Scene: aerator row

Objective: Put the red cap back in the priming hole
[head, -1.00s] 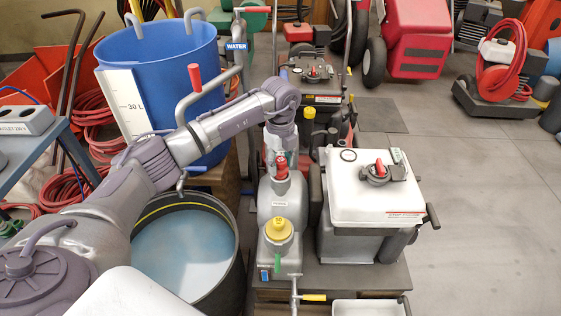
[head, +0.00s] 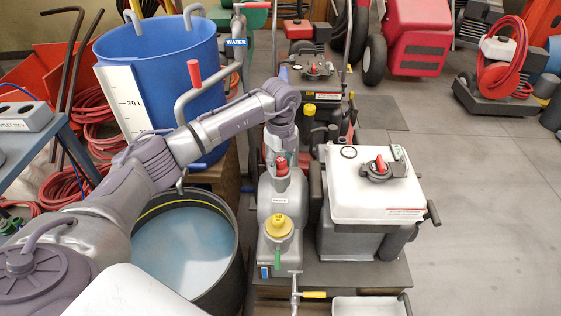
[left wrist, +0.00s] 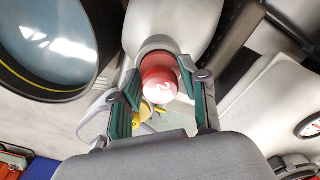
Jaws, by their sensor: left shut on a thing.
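The grey pump (head: 280,205) stands in the middle of the head view, with a labelled body and a yellow cap (head: 279,225) at its front. The red cap (head: 281,165) is at the top of the pump's rear neck. In the left wrist view the red cap (left wrist: 160,77) shows its rounded top, with the grey neck behind it. My left gripper (left wrist: 160,90) has its teal fingers on both sides of the cap, shut on it. The priming hole is hidden under the cap, and I cannot tell whether the cap is fully seated. My right gripper is not in view.
A white-topped machine (head: 375,190) stands close on the right. A dark tub of water (head: 185,240) and a blue bucket (head: 165,70) are on the left. A red-handled pipe (head: 195,75) rises near my left forearm.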

